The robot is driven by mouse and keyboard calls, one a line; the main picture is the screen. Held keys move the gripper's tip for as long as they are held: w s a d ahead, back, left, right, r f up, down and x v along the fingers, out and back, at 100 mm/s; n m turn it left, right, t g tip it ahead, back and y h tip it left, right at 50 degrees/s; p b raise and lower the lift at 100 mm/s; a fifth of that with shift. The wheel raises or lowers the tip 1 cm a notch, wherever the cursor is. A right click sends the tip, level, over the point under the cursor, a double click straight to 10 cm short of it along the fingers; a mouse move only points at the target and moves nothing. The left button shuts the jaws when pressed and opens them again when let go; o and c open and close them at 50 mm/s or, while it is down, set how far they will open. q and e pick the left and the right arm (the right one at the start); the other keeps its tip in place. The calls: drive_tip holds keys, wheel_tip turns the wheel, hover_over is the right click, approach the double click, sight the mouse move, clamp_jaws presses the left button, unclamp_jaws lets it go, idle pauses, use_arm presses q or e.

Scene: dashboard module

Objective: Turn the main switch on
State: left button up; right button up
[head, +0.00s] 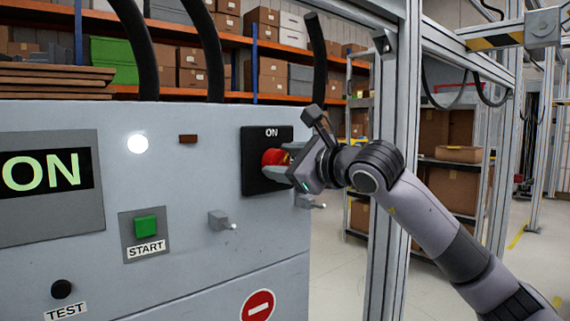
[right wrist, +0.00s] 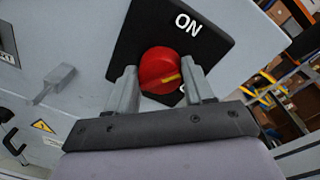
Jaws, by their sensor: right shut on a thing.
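The main switch is a red round knob (head: 273,157) on a black square plate (head: 255,184) marked ON at its top, on the front of the grey cabinet. In the right wrist view the red knob (right wrist: 158,66) has a yellow mark on its face, on the right side of the knob. A second label below the knob is mostly hidden by a finger. My right gripper (head: 284,163) is shut on the knob, with one finger on each side in the right wrist view (right wrist: 158,88). A display (head: 45,172) on the cabinet reads ON. My left gripper is out of view.
The cabinet also has a lit white lamp (head: 138,144), a green START button (head: 145,225), a black TEST knob (head: 62,289) and small grey latches (head: 220,220). A metal frame post (head: 394,150) stands close behind my right arm. Shelves with boxes fill the background.

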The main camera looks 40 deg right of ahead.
drive_tip(key=n, duration=0.6)
drive_tip(key=shift+a+f+h, duration=0.1)
drive_tip(key=shift+a+h, duration=0.05)
drive_tip(key=shift+h, duration=0.25)
drive_tip(key=shift+n, duration=0.4)
drive_tip(key=o, duration=1)
drive_tip(key=shift+o, duration=0.2)
drive_tip(key=shift+s, duration=0.1)
drive_tip(key=s+b, duration=0.1)
drive_tip(key=s, duration=0.6)
drive_tip(key=shift+d+r+b, duration=0.25)
drive_tip(key=shift+d+b, duration=0.05)
drive_tip(key=shift+b, duration=0.1)
